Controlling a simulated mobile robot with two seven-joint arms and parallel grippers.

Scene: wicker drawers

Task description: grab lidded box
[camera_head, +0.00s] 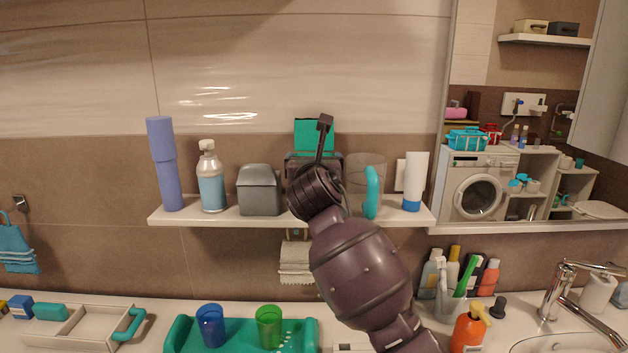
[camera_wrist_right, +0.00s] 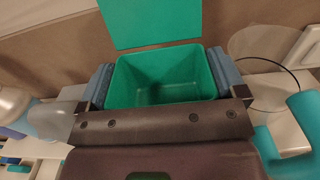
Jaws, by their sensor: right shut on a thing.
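The lidded box (camera_wrist_right: 160,72) is green and empty inside in the right wrist view, with its lid (camera_wrist_right: 148,22) standing open at the far side. In the head view the green lid (camera_head: 314,132) rises above the shelf, and my gripper hides most of the box body. My right gripper (camera_head: 315,165) is shut on the box, with one finger on each side of it, as the right wrist view (camera_wrist_right: 165,85) shows. I cannot tell whether the box still touches the shelf. My left gripper is not in view.
The white wall shelf (camera_head: 232,214) also holds a purple tube (camera_head: 163,165), a clear bottle (camera_head: 211,180), a grey box (camera_head: 259,190), a cup with a teal handle (camera_head: 370,190) and a white tube (camera_head: 415,182). Below is a counter with a teal tray (camera_head: 240,340) and several bottles.

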